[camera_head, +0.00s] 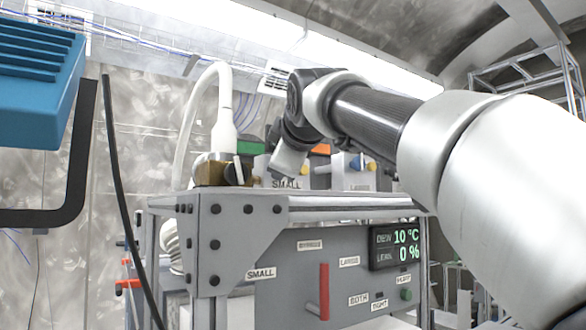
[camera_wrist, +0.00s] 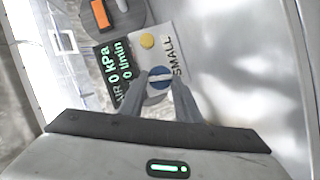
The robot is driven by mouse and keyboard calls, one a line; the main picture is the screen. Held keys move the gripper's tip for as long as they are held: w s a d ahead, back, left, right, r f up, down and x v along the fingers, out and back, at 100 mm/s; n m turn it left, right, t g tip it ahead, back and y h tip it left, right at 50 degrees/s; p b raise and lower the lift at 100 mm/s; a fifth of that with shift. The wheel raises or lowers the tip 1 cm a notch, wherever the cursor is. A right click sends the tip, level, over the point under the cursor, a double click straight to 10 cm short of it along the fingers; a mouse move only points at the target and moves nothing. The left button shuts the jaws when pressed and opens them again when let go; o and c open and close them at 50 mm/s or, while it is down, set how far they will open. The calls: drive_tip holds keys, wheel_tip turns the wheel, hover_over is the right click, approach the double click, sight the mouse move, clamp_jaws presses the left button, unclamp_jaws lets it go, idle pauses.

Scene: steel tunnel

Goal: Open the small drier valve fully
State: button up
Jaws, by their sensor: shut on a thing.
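The small drier valve knob (camera_wrist: 159,72), blue with a white bar across it, is on a grey panel beside the label SMALL (camera_wrist: 172,56) in the wrist view. My gripper (camera_wrist: 160,84) has its two fingers on either side of this knob and is shut on it. The white bar runs roughly sideways in the picture. In the head view the SMALL label (camera_head: 286,184) shows on a box on top of the frame. My gripper (camera_head: 290,163) is above that label, and the knob is hidden there.
A yellow button (camera_wrist: 147,41) and a display (camera_wrist: 119,68) reading 0 kPa and 0 l/min are close to the knob. In the head view, a panel below has a red handle (camera_head: 324,291) and a display (camera_head: 397,245) reading 10 °C and 0 %. A white hose (camera_head: 190,115) rises left of my gripper.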

drive_tip(key=shift+n, duration=0.4)
drive_tip(key=o, duration=1.1)
drive_tip(key=shift+c, duration=0.2)
